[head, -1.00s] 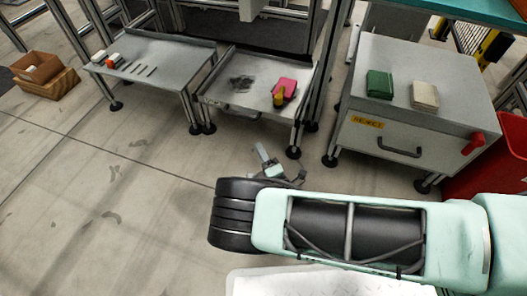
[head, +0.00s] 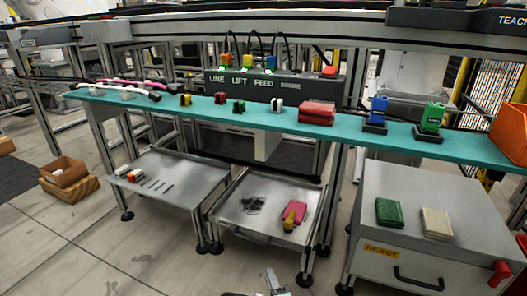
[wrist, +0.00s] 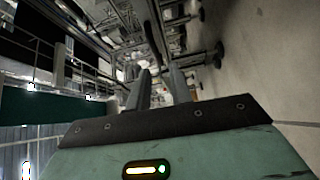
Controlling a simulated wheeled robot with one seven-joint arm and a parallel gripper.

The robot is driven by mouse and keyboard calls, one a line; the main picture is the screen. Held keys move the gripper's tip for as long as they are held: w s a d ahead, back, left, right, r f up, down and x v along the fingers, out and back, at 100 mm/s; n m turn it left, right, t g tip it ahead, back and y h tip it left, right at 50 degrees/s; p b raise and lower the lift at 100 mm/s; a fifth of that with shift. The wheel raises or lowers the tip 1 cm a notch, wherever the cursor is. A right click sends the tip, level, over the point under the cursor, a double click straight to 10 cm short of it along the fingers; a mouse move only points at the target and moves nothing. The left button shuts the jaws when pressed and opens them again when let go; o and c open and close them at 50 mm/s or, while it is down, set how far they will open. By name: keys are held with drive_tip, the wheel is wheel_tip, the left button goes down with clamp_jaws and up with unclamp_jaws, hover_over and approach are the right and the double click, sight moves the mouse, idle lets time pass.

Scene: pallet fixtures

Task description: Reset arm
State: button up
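My gripper (wrist: 160,72) shows in the wrist view with its two grey fingers apart and nothing held between them. It points out into the open space, with a blurred background of frames and floor beyond. In the head view only a small part of my gripper (head: 274,284) shows at the bottom edge, over the floor in front of the shelves. The rest of my arm is out of the head view.
A teal bench (head: 345,132) carries several small coloured blocks and a red stack (head: 317,113). Below are two grey trays (head: 180,190) and a grey reject cabinet (head: 440,262) with green and beige packs. A brown box (head: 64,172) sits at left. Floor at lower left is clear.

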drive_tip(key=s+a+r+m+g+h+p, duration=0.1)
drive_tip(key=s+r+m+g+p, duration=0.2)
drive_tip(key=r, duration=0.6)
drive_tip(key=s+a+r+m+g+p, duration=0.1)
drive_tip(key=s+r+m+g, duration=0.1)
drive_tip(key=r+m+g, duration=0.5)
drive_tip(key=s+a+r+m+g+h+p, duration=0.1)
drive_tip(key=s+a+r+m+g, duration=0.15)
drive_tip(key=r, duration=0.75)
drive_tip(key=s+d+r+g+h+p, duration=0.3)
drive_tip(key=s+d+r+g+p, duration=0.15)
drive_tip(key=s+d+r, duration=1.3)
wheel_tip(320, 180, up, 38)
drive_tip(key=a+p, duration=0.1)
drive_tip(key=p, duration=3.6)
drive_tip(key=shift+s+r+m, duration=0.15)
drive_tip(key=shift+r+m, duration=0.1)
drive_tip(key=shift+m, duration=0.2)
drive_tip(key=shift+a, duration=0.1)
